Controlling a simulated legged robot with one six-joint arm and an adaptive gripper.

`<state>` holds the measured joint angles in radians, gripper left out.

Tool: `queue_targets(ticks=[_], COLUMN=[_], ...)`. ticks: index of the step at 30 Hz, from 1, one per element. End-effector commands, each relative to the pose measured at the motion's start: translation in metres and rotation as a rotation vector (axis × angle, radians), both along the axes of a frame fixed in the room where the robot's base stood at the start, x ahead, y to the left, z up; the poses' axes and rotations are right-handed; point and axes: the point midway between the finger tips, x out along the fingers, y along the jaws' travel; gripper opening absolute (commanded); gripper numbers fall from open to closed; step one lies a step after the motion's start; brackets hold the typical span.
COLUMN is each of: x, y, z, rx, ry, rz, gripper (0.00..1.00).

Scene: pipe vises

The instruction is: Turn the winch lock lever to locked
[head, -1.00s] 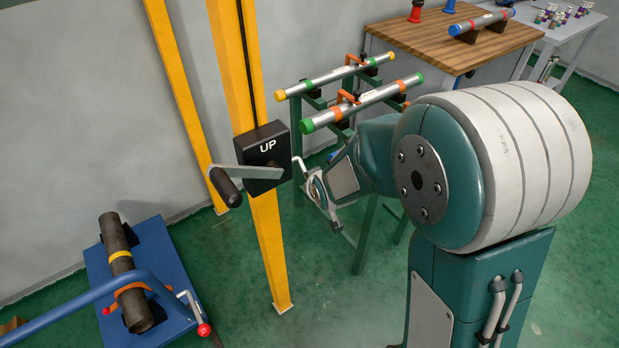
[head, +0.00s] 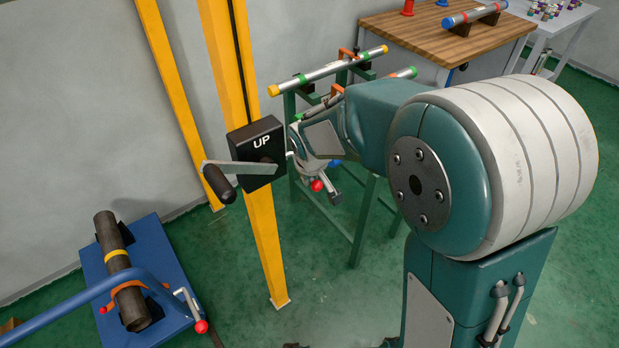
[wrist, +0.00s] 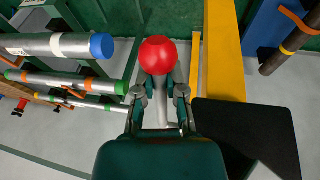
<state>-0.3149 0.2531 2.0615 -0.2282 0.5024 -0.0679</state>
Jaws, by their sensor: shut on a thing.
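The winch box (head: 258,151), black and marked UP, is mounted on a yellow post. A metal crank with a dark grip (head: 218,184) sticks out on its left. The winch lock lever shows its red ball knob (head: 316,185) just right of the box, beside my gripper (head: 322,178). In the wrist view the red knob (wrist: 158,55) sits just past the fingertips, and my gripper (wrist: 158,90) is shut on the metal rod of the lever below it. The lever's pivot is mostly hidden. The black box (wrist: 245,130) is right of the fingers there.
A green stand (head: 357,232) with capped metal pipes (head: 328,71) is close behind my gripper. A blue base (head: 168,275) with a dark pipe and a red-knobbed handle is at lower left. A wooden table (head: 440,40) stands at the back.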

Motion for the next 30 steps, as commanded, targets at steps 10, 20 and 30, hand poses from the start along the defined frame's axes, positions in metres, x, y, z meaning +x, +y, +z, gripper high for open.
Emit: queue_targets(ticks=[10, 20, 30], x=[0.0021, 0.0023, 0.0004], y=[0.0012, 0.0012, -0.0001], z=[0.0075, 0.0078, 0.0055], rx=[-0.023, -0.023, -0.025], ry=[0.029, 0.029, 0.036], rz=[0.002, 0.002, 0.0], gripper=[0.0, 0.19, 0.51])
